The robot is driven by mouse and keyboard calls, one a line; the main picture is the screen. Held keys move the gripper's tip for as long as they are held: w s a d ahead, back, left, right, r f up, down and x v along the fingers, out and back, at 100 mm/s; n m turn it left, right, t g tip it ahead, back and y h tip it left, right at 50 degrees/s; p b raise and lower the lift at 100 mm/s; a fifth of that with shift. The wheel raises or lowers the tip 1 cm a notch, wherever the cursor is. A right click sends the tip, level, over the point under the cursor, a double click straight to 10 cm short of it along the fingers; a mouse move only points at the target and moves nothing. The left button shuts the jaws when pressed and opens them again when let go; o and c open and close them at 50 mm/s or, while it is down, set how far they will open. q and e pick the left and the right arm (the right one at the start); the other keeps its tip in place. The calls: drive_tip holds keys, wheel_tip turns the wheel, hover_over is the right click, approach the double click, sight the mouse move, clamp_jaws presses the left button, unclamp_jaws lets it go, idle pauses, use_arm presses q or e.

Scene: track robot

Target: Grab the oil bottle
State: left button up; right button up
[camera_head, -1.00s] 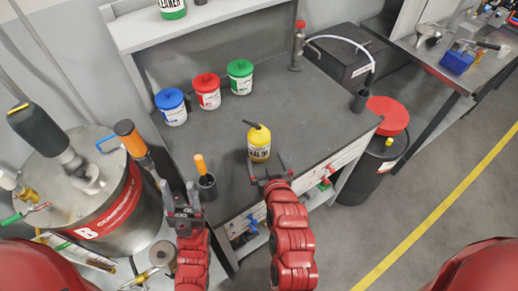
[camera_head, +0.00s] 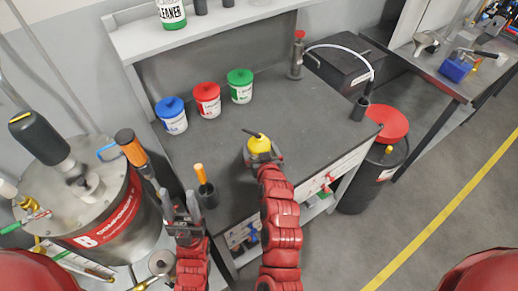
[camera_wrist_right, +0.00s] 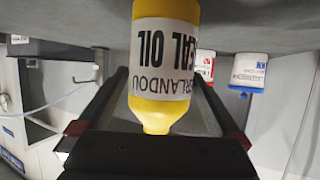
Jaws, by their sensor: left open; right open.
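The yellow oil bottle (camera_head: 259,144) with a dark spout stands on the grey workbench (camera_head: 320,122). In the right wrist view the bottle (camera_wrist_right: 164,62) appears upside down, with a white label reading "OIL". My right gripper (camera_head: 264,159) is at the bottle, its open fingers one on each side of it. In the right wrist view a gap shows between the bottle and the fingers. In the head view my gripper and arm hide the bottle's lower part. My left gripper (camera_head: 181,212) is open and empty at the bench's front left, near a black cup with an orange-handled tool (camera_head: 204,184).
Blue (camera_head: 171,115), red (camera_head: 207,100) and green (camera_head: 240,86) lidded tubs stand behind the bottle. A large metal drum (camera_head: 105,215) is at the left. A dark pump (camera_head: 297,60) stands at the bench's back edge. The bench right of the bottle is clear.

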drive_tip(key=shift+w+f, duration=0.25)
drive_tip(key=shift+w, duration=0.05)
clamp_jaws()
idle(0.4)
